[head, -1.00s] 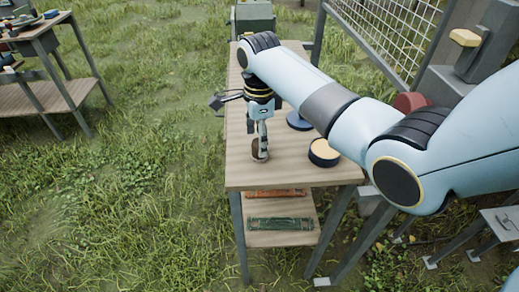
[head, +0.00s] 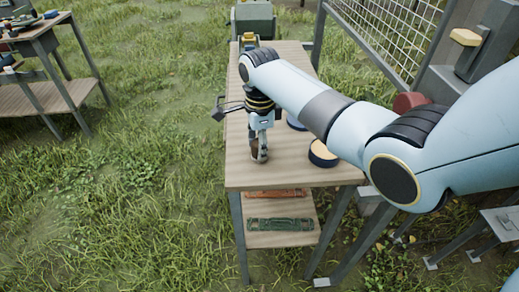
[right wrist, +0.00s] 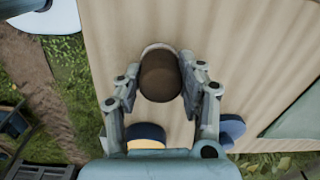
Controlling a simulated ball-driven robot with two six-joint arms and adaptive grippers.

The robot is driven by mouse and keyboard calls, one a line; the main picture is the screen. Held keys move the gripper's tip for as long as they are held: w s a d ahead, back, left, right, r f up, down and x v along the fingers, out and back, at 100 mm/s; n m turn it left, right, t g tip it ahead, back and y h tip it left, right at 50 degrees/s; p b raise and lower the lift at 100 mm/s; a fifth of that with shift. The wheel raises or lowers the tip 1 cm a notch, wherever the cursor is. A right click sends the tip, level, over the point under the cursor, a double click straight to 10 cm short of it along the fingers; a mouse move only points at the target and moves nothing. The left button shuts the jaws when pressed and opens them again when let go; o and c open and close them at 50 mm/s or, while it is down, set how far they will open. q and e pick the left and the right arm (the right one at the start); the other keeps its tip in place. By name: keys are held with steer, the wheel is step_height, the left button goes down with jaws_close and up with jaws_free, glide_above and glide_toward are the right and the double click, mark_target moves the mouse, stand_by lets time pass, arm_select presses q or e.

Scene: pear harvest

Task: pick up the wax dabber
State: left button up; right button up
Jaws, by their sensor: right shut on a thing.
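The wax dabber (right wrist: 160,77), a short brown round-topped piece with a pale rim, stands on the wooden table in the right wrist view. My right gripper (head: 258,155) points down near the table's front left part in the head view. In the right wrist view its two fingers (right wrist: 161,85) are on either side of the dabber and shut on it. In the head view the fingers hide most of the dabber. My left gripper is in neither view.
On the table (head: 238,178), a dark tin with a cream top (head: 322,153) stands right of my gripper, with a blue disc (head: 294,122) behind it. A wire mesh panel (head: 393,33) stands behind right.

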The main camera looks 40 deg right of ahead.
steer(key=shift+r, duration=0.6)
step_height(320, 180, up, 3)
steer(key=shift+f, duration=0.1)
steer(key=s+d+r, duration=0.7)
steer(key=s, duration=0.2)
steer(key=shift+s+p, duration=0.2)
steer(key=shift+p, duration=0.2)
steer(key=o, duration=0.6)
steer(key=shift+c, duration=0.2)
steer(key=c, duration=0.4)
